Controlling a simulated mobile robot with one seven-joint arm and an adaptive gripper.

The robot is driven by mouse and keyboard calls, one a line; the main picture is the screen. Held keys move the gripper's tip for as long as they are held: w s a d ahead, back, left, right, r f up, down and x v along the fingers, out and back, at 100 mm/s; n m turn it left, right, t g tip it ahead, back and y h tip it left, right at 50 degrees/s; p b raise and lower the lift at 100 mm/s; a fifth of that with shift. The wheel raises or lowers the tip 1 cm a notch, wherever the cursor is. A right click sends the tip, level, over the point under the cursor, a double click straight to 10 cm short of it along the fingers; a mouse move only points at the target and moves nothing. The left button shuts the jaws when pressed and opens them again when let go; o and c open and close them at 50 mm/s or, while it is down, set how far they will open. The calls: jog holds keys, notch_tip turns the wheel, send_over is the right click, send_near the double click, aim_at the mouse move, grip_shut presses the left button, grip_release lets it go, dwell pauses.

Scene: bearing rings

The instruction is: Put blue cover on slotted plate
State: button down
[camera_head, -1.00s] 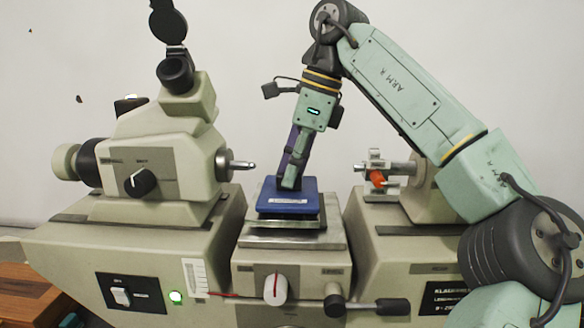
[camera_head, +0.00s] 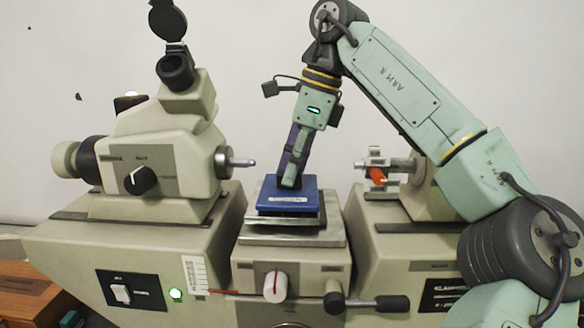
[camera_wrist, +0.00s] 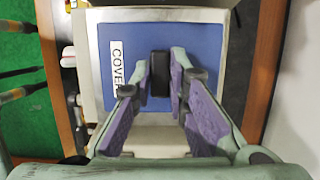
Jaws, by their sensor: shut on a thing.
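The blue cover (camera_head: 287,203) is a flat plate with a white label reading "COVER" and a dark knob. In the wrist view the cover (camera_wrist: 205,75) lies below my gripper with the knob (camera_wrist: 160,74) between the fingertips. My gripper (camera_head: 287,182) is shut on the cover's knob; its purple-padded fingers also show in the wrist view (camera_wrist: 160,88). The cover sits at or just above the metal slotted plate (camera_head: 290,222) on the machine's middle stage. The slots are hidden, and I cannot tell whether the cover fully touches the plate.
The machine's eyepiece head (camera_head: 175,140) with a pointed spindle stands to the left. A tailstock with an orange part (camera_head: 377,175) stands to the right. A black-handled lever (camera_head: 375,304) sticks out in front. A wooden surface (camera_head: 28,295) lies at lower left.

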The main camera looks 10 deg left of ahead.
jog(key=shift+f, duration=0.3)
dwell(0.4)
jog(key=c, duration=1.5)
grip_release()
